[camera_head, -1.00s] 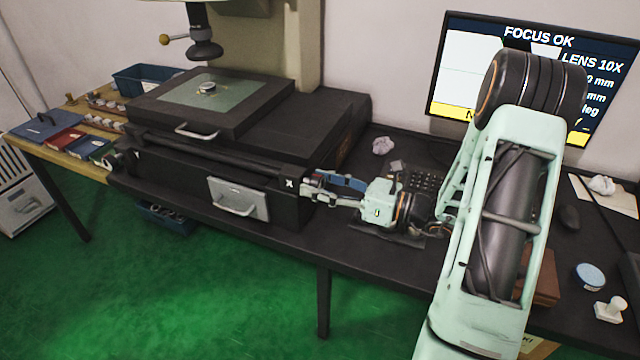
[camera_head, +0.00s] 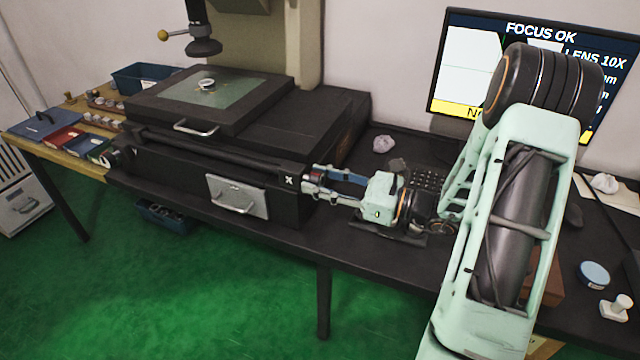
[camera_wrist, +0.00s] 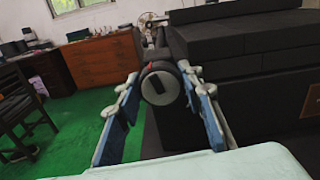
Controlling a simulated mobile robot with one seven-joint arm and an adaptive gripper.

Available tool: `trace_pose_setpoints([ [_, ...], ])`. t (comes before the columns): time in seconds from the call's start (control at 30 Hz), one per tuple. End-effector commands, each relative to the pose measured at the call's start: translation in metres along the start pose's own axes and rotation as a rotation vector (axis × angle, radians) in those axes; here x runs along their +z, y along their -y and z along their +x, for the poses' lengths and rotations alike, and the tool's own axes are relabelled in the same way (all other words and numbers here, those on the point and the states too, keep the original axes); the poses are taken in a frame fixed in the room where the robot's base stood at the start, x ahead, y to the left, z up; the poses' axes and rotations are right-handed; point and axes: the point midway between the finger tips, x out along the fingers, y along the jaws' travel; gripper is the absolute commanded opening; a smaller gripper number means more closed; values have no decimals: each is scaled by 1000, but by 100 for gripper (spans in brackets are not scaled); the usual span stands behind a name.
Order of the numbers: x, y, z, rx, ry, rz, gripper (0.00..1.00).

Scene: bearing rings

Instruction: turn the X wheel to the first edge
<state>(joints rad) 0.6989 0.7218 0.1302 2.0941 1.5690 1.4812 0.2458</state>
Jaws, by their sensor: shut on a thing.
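A metal ring (camera_head: 206,85) sits on the stage glass (camera_head: 208,95). The monitor (camera_head: 470,75) reads "FOCUS OK" and "LENS 10X", partly covered by my arm.
A keyboard (camera_head: 428,180) lies behind my wrist. Crumpled paper (camera_head: 383,144), a blue round tin (camera_head: 594,274) and a white stamp-like piece (camera_head: 616,307) lie on the dark table. Trays and a blue bin (camera_head: 145,78) stand at the far left.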

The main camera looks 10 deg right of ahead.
Motion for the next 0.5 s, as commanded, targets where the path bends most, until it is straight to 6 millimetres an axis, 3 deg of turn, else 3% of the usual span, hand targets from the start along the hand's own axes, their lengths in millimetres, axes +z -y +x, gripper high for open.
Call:
trace_pose_setpoints([
  [0.5, -1, -1, 0, 0, -2, -216, 11],
])
